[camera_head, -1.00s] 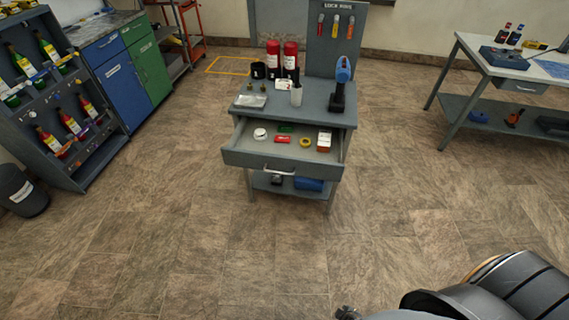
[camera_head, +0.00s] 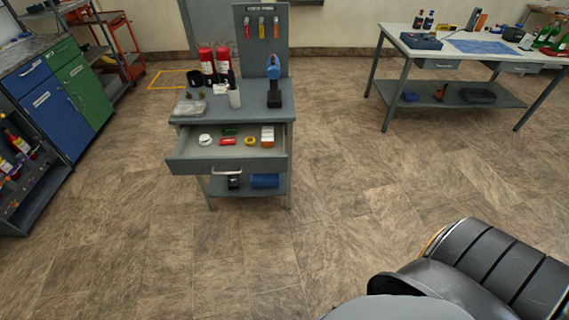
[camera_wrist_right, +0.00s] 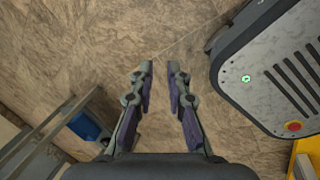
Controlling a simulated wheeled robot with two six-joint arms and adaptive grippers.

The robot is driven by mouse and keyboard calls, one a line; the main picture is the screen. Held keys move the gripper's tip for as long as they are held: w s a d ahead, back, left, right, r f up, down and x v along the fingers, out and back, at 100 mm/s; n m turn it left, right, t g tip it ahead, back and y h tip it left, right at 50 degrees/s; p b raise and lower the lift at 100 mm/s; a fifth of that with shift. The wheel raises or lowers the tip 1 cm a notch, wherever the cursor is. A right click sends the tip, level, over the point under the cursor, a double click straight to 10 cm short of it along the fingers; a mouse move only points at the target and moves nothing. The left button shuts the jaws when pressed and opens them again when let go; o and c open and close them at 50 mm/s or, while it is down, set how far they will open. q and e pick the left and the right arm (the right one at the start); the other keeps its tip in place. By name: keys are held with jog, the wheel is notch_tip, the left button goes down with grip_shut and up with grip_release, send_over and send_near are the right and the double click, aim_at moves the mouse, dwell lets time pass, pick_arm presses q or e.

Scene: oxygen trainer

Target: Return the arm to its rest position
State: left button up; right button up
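My right arm (camera_head: 470,275) comes in at the lower right of the head view, and its gripper is out of that picture. In the right wrist view my right gripper (camera_wrist_right: 159,72) points over bare floor. Its two fingers are apart with nothing between them. My left arm and left gripper are not in view.
A grey cart (camera_head: 184,120) with its drawer (camera_head: 222,163) pulled open stands left of centre; small items lie in the drawer. A workbench (camera_head: 455,60) stands at the back right. Blue and green cabinets (camera_head: 62,110) stand at the left. Tiled floor (camera_head: 340,200) is clear between cart and bench.

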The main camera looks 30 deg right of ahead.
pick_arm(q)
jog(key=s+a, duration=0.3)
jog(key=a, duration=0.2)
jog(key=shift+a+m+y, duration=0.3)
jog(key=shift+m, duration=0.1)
pick_arm(e)
jog(key=s+a+f+m+g+y, duration=0.1)
jog(key=s+a+f+m, duration=0.1)
jog(key=s+m, duration=0.3)
jog(key=shift+a+m+y, duration=0.3)
jog(key=shift+m+y, duration=0.1)
jog(key=shift+m, duration=0.3)
